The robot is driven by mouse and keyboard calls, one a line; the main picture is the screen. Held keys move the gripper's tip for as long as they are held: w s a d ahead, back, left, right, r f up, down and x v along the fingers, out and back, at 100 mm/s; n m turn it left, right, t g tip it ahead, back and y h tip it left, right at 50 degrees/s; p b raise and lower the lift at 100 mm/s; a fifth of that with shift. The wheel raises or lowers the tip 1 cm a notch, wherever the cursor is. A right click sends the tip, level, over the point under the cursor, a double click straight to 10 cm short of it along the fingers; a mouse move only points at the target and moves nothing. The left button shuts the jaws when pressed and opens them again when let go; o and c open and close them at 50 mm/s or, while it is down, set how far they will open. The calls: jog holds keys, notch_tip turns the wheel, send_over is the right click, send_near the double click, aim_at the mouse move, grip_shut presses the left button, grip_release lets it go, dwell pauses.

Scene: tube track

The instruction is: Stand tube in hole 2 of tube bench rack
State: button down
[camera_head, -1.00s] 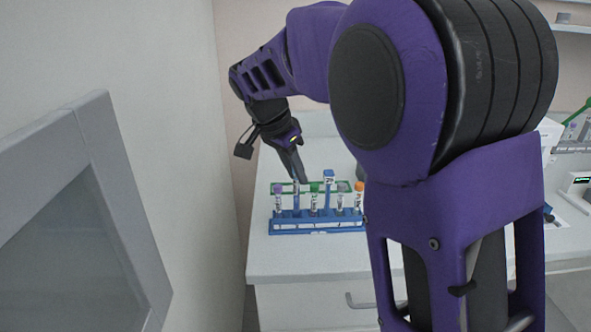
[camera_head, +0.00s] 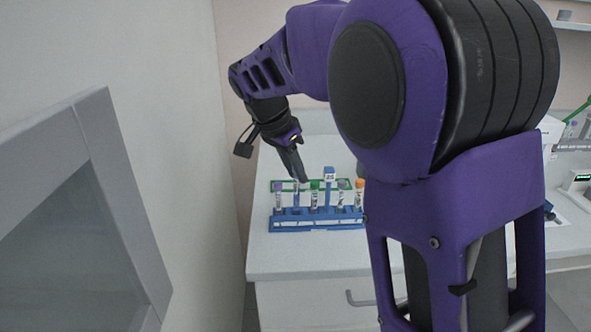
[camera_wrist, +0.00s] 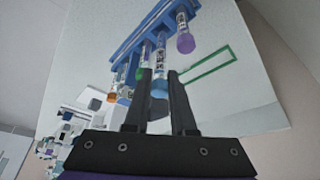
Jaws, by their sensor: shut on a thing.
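The blue tube bench rack (camera_head: 290,227) stands on the white bench with several capped tubes in a row. My gripper (camera_head: 302,180) is above its left part, pointing down at a slant. In the wrist view, my gripper (camera_wrist: 159,74) is shut on a tube with a blue cap (camera_wrist: 160,84), held near its cap. The tube (camera_head: 296,196) is roughly upright between the purple-capped tube (camera_head: 278,192) and the green-capped tube (camera_head: 314,190). Its lower part lines up with the second place from the left. How deep it sits cannot be told.
An orange-capped tube (camera_head: 359,186) stands at the rack's right end. A green frame (camera_wrist: 210,66) lies on the bench behind the rack. A wall (camera_head: 190,120) rises close on the left. A grey-framed panel (camera_head: 125,190) is in the left foreground.

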jog(key=shift+f, duration=0.35)
jog(key=shift+f+b, duration=0.4)
jog(key=shift+b, duration=0.1)
jog(key=shift+f, duration=0.15)
dwell(0.4)
jog(key=shift+f, duration=0.35)
jog(key=shift+f, duration=0.1)
jog(key=c, duration=0.7)
grip_release()
